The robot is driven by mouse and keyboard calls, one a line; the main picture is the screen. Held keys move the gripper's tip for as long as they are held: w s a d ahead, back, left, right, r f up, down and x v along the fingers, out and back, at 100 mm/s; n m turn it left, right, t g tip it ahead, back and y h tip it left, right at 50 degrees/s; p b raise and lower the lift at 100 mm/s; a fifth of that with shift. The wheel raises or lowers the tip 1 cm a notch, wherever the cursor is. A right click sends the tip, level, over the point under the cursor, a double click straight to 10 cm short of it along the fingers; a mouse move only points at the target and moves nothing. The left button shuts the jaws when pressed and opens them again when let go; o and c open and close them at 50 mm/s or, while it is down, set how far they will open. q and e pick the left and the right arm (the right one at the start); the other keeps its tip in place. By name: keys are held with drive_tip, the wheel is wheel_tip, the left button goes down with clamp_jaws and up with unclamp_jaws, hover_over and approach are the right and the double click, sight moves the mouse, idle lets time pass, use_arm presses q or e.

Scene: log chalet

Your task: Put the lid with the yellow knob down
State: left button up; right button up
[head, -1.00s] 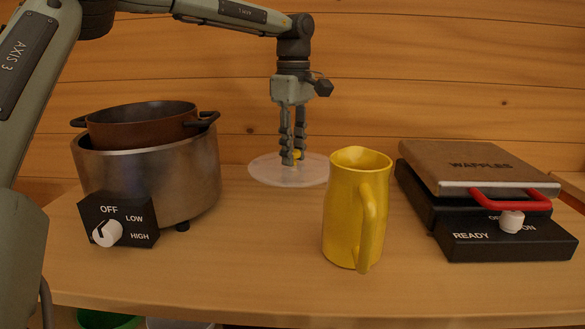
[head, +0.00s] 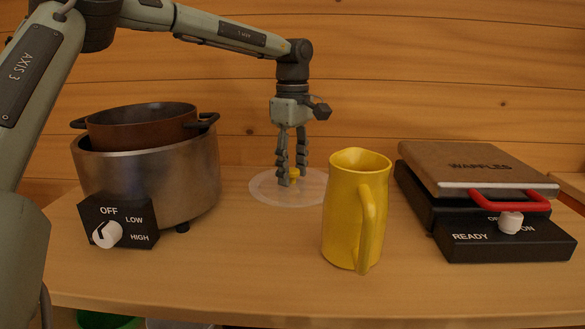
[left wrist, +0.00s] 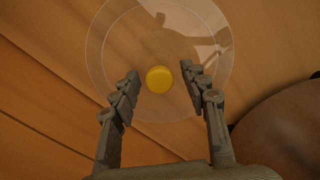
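The clear round lid (head: 262,187) lies flat on the wooden table behind the yellow pitcher, and its left wrist view outline (left wrist: 110,40) is a see-through disc. Its yellow knob (head: 295,176) points up; it also shows in the left wrist view (left wrist: 159,79). My left gripper (head: 292,180) points down over the lid, its fingers open on either side of the knob. In the left wrist view there is a gap between the knob and each finger. My right gripper is not in view.
A yellow pitcher (head: 345,215) stands in front of the lid. A steel cooker (head: 165,185) holding a brown pot (head: 145,127) is at left. A waffle maker (head: 475,170) is at right. The table (head: 240,270) is clear in front.

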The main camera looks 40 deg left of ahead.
sight(293, 170)
use_arm(q)
wheel_tip(293, 170, up, 12)
drive_tip(key=shift+r, duration=0.15)
idle(0.6)
idle(0.5)
